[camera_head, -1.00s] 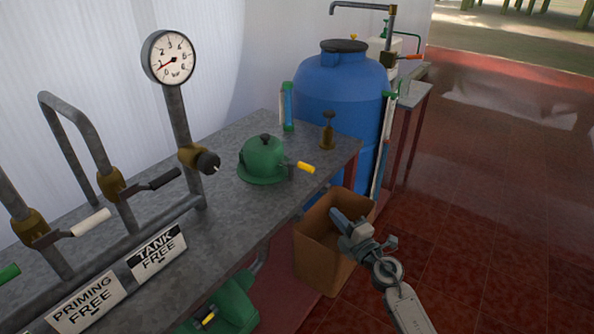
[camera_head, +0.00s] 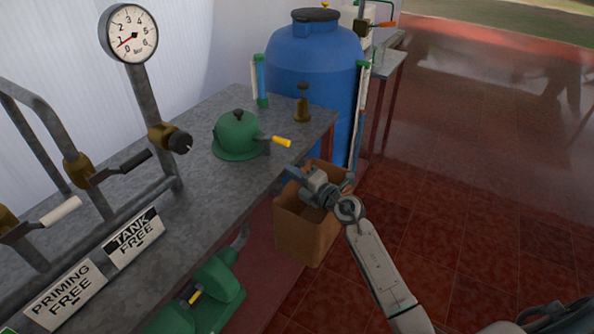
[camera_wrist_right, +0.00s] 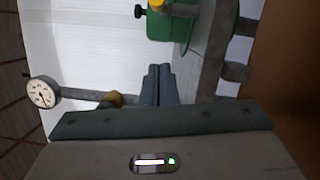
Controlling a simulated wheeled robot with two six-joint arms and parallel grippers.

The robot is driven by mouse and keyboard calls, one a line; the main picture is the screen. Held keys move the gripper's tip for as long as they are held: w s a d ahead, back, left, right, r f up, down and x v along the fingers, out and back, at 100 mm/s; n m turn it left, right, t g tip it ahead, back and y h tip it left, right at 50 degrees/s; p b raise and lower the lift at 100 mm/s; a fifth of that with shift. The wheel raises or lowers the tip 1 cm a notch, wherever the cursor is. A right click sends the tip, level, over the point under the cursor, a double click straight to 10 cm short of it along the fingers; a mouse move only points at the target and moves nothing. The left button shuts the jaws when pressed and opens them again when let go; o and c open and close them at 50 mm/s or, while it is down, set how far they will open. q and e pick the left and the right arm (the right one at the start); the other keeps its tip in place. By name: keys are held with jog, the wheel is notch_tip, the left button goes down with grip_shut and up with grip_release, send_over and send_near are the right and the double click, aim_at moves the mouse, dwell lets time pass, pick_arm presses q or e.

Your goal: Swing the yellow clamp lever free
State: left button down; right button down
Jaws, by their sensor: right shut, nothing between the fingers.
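The yellow clamp lever (camera_head: 282,142) sticks out to the right from the green domed housing (camera_head: 236,136) on the grey bench, overhanging near the bench's front edge. My right gripper (camera_head: 293,172) is shut and empty, its fingers pointing up-left, just below the lever's yellow tip in the head view. I see a gap between them. In the right wrist view the shut fingers (camera_wrist_right: 158,85) point toward the green housing (camera_wrist_right: 168,26), which lies beyond them at the top. My left gripper is not in view.
A brown bin (camera_head: 308,228) stands below my right gripper. A brass fitting (camera_head: 302,104) stands behind the lever, with a blue tank (camera_head: 315,68) beyond. A pressure gauge (camera_head: 128,34) and valve pipes occupy the left. Open red floor (camera_head: 470,190) lies right.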

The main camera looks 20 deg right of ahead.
aim_at(273, 140)
jog(key=w, duration=0.5)
jog(key=w+r, duration=0.1)
jog(key=w, duration=0.2)
jog(key=shift+a, duration=0.25)
jog(key=shift+w+d, duration=0.3)
jog(key=shift+d, duration=0.1)
jog(key=shift+b, duration=0.3)
jog(key=shift+d+n+y+b, duration=0.25)
jog(key=shift+n+y+b, duration=0.05)
jog(key=shift+y+b, duration=0.1)
jog(key=shift+g, duration=0.3)
